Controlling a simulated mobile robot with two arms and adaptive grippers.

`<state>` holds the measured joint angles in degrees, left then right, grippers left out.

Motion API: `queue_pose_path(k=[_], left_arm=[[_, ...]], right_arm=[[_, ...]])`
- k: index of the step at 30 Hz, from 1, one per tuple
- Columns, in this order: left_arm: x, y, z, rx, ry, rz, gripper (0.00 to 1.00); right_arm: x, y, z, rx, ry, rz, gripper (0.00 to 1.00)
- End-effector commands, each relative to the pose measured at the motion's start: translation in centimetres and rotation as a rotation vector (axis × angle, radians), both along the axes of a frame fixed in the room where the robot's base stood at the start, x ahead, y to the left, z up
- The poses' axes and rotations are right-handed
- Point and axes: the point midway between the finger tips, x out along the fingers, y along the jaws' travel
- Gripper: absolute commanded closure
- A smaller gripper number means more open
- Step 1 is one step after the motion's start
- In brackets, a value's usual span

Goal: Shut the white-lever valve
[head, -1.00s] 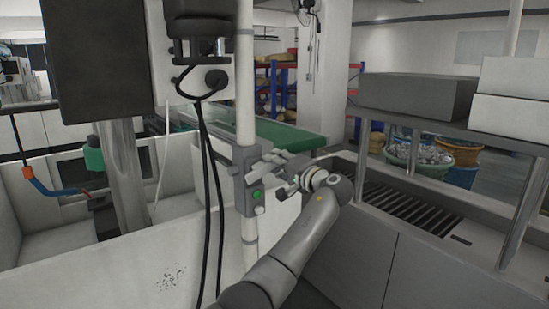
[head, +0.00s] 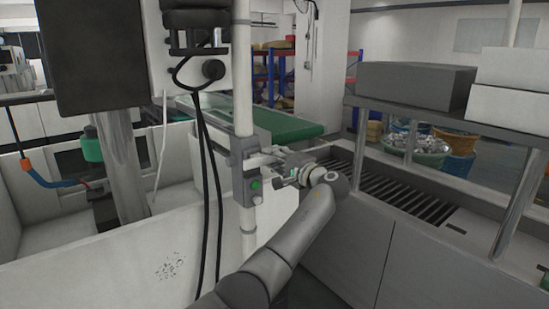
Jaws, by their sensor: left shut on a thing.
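A white vertical pipe (head: 242,85) carries a grey box with a green button (head: 255,184), and a pale lever-like part (head: 258,160) sits at its upper right. I take this part to be the white lever, but it is small and partly covered by my fingers. My left gripper (head: 272,165) reaches in from the right side of the box, its fingers pointing left at the pipe. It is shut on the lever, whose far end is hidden. My right gripper is not in view.
Black cables (head: 204,190) hang left of the pipe. A white tank wall (head: 120,265) stands at the lower left. A green conveyor (head: 285,126) lies behind the pipe. A grey counter with a slatted rack (head: 400,190) and a raised shelf (head: 430,113) is on the right.

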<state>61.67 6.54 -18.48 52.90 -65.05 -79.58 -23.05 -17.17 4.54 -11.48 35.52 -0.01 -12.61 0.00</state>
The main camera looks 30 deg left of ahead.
Motion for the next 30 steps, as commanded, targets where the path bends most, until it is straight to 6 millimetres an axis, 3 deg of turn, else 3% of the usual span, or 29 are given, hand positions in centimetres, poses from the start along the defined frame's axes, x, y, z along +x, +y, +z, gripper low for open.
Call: queue_pose_path(k=[3, 4, 9, 20, 23, 30], left_arm=[[0.0, 0.0, -0.2, 0.001, 0.006, -0.001, 1.0], [0.0, 0.0, -0.2, 0.001, 0.006, -0.001, 0.73], [0.0, 0.0, -0.1, 0.001, 0.004, 0.0, 0.54], [-0.1, -0.4, -0.1, 0.0, 0.001, -0.001, 0.54], [-0.5, -1.4, -0.2, 0.0, 0.002, -0.002, 0.54], [-2.4, -6.1, -0.2, -0.002, 0.001, -0.005, 0.54]], right_arm=[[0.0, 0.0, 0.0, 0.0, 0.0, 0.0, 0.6], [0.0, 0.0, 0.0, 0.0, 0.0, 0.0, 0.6], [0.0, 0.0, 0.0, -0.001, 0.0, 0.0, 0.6], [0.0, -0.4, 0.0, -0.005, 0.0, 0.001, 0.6], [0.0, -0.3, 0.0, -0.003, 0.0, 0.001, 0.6], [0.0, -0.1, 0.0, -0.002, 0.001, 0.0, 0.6]])
